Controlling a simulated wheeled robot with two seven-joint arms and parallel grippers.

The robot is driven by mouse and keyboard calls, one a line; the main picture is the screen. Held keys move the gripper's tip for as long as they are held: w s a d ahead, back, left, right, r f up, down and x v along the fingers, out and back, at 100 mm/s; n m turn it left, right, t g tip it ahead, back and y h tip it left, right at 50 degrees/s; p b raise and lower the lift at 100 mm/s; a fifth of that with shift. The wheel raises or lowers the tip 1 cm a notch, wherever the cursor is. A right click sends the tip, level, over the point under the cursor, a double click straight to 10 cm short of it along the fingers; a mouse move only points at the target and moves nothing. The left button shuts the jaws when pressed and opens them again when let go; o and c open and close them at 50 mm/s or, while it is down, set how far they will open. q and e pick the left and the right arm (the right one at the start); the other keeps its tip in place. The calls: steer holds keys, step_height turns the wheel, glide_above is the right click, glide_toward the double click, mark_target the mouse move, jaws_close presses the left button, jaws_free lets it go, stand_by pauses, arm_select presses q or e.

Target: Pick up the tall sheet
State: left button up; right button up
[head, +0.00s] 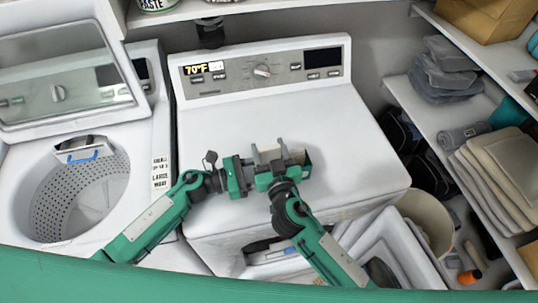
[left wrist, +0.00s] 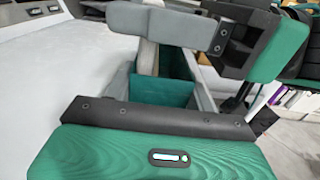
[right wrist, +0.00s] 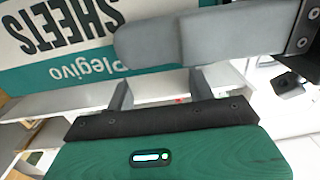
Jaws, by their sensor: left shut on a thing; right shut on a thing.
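The tall sheet box is white and teal, with "SHEETS" and "Plegivo" printed on it. Its printed face fills the upper left of the right wrist view (right wrist: 60,75). In the head view it is mostly hidden behind my grippers above the dryer top, with a dark green side showing (head: 306,166). A teal part of it shows between the fingers in the left wrist view (left wrist: 160,92). My left gripper (head: 254,168) is shut on the box from the left. My right gripper (head: 277,160) is shut on it from the near side. The two grippers are close together.
The white dryer (head: 345,130) lies beneath, its top otherwise clear. An open washer (head: 80,195) is at left. Shelves (head: 405,85) with folded cloths (head: 445,72) and towels (head: 505,160) line the right. A white basket (head: 395,245) stands at lower right.

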step_height(320, 180, up, 10)
arm_select(q)
steer(key=o, duration=1.1)
